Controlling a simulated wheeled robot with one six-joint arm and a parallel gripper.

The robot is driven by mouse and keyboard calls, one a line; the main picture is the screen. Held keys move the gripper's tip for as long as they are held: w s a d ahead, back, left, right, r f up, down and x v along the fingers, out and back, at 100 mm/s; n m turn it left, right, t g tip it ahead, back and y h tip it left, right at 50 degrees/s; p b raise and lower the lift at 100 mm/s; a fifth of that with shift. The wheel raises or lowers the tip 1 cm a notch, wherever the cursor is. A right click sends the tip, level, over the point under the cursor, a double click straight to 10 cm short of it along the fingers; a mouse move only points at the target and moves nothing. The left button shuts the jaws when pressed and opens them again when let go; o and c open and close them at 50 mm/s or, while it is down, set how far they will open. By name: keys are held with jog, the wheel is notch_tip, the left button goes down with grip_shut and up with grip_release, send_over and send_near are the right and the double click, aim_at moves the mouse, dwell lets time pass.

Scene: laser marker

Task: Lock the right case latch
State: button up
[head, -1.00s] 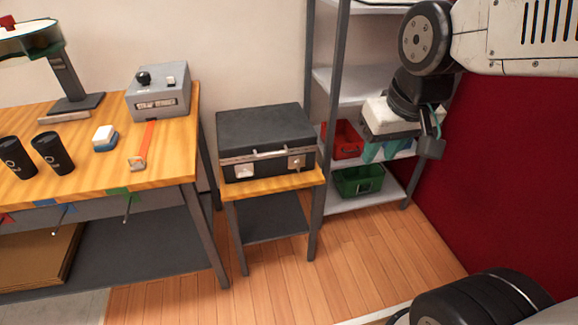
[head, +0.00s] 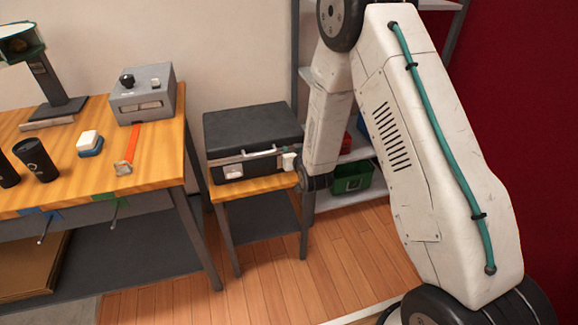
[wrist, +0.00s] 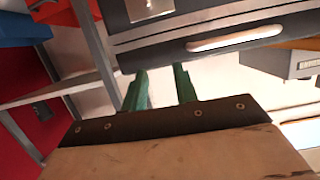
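The black case (head: 250,122) stands closed on a small wooden stand, with its handle (head: 262,152) and left latch (head: 233,171) on the front. The latch lies beyond the fingertips; contact is not visible.
A workbench (head: 150,165) with a grey control box (head: 145,98) stands left of the case. A shelf (head: 350,200) with a green bin (head: 352,178) is close on the right, behind my arm. Floor is open in front of the stand (head: 250,188).

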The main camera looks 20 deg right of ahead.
jog(key=s+f+t, duration=0.3)
jog(key=s+f, duration=0.1)
jog(key=f, duration=0.6)
jog(key=w, duration=0.7)
jog(key=shift+w+a+r, duration=0.1)
jog(key=shift+w+a, duration=0.05)
jog(key=shift+w, duration=0.2)
grip_shut()
